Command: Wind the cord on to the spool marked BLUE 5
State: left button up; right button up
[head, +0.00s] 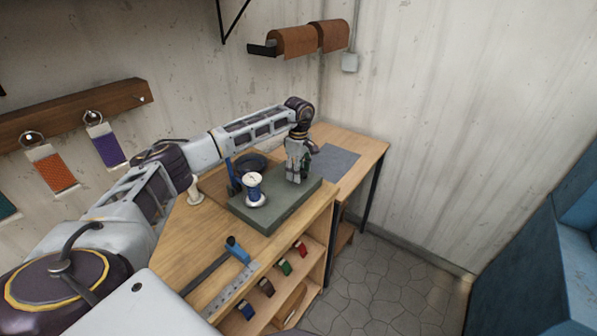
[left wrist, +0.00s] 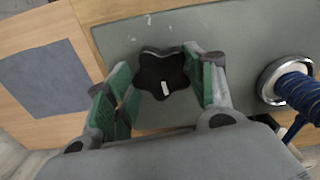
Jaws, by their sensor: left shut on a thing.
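The spool (head: 254,189), with pale flanges and blue cord on its middle, stands on a grey-green slab (head: 268,215) on the workbench. It also shows at the right of the left wrist view (left wrist: 295,85), where a blue strand (left wrist: 292,130) runs down from it. No marking on it is readable. My left gripper (head: 298,180) points down at the slab, right of the spool. In the left wrist view its green-padded fingers (left wrist: 163,88) are shut on a black star-shaped knob (left wrist: 160,68) with a small white mark. My right gripper is not in view.
A dark round item (head: 252,162) and a blue upright (head: 233,178) are behind the spool. A grey mat (head: 335,164) lies to the right. A blue-headed tool (head: 236,248) and ruler (head: 230,287) lie at the front. Several coloured items sit on the shelf below.

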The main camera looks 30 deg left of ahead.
pick_arm(q)
jog(key=m, duration=0.6)
jog(key=shift+w+r+b, duration=0.1)
jog(key=shift+r+b, duration=0.05)
jog(key=shift+b, duration=0.2)
jog(key=shift+m, duration=0.3)
jog(key=o, duration=0.9)
jog(key=shift+o, duration=0.8)
jog(key=shift+d, duration=0.1)
notch_tip(320, 180, up, 12)
